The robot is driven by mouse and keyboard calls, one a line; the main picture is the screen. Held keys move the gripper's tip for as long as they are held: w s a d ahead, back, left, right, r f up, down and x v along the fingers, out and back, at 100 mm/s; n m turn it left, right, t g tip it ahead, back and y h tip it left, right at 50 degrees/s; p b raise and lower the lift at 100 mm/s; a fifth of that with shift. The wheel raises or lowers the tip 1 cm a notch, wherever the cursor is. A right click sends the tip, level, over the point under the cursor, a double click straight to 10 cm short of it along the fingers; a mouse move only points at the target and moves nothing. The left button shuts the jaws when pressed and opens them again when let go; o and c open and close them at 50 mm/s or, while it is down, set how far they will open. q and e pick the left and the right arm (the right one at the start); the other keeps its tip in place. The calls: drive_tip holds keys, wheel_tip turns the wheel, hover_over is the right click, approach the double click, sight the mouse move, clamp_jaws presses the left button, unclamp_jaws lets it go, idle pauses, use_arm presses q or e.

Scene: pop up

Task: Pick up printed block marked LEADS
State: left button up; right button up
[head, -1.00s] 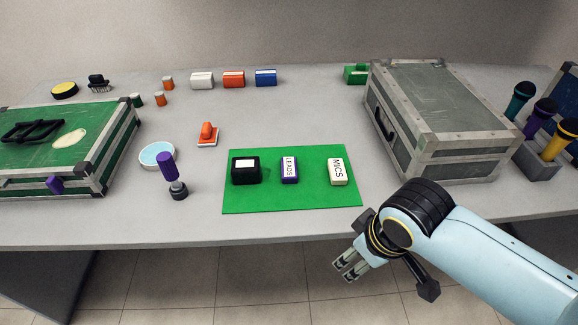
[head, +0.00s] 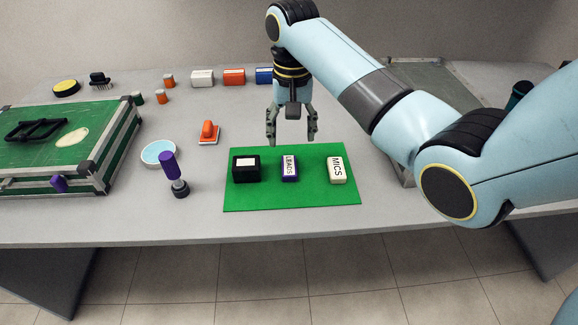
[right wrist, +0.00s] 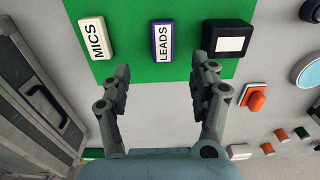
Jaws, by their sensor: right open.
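The block marked LEADS (head: 289,168) is purple with a white labelled top and lies on the green mat (head: 315,199), between a black block and the MICS block. My right gripper (head: 292,141) is open and empty, pointing down just behind the LEADS block in the head view. In the right wrist view the LEADS block (right wrist: 162,42) stands beyond the gap between the open fingertips (right wrist: 160,68), and nothing is between them. My left gripper is in neither view.
The black block (head: 246,168) and white MICS block (head: 337,170) flank it on the mat. A green case (head: 68,150) is far left; a grey case (head: 432,75) is partly hidden by my right arm.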

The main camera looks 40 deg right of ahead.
sight(289, 167)
drive_tip(key=f+b, duration=0.1)
drive_tip(key=f, duration=0.9)
drive_tip(key=shift+w+a+f+b, duration=0.15)
drive_tip(key=shift+w+f+b, duration=0.05)
drive_tip(key=shift+b, duration=0.2)
drive_tip(key=c, duration=1.1)
drive_tip(key=shift+c, duration=0.2)
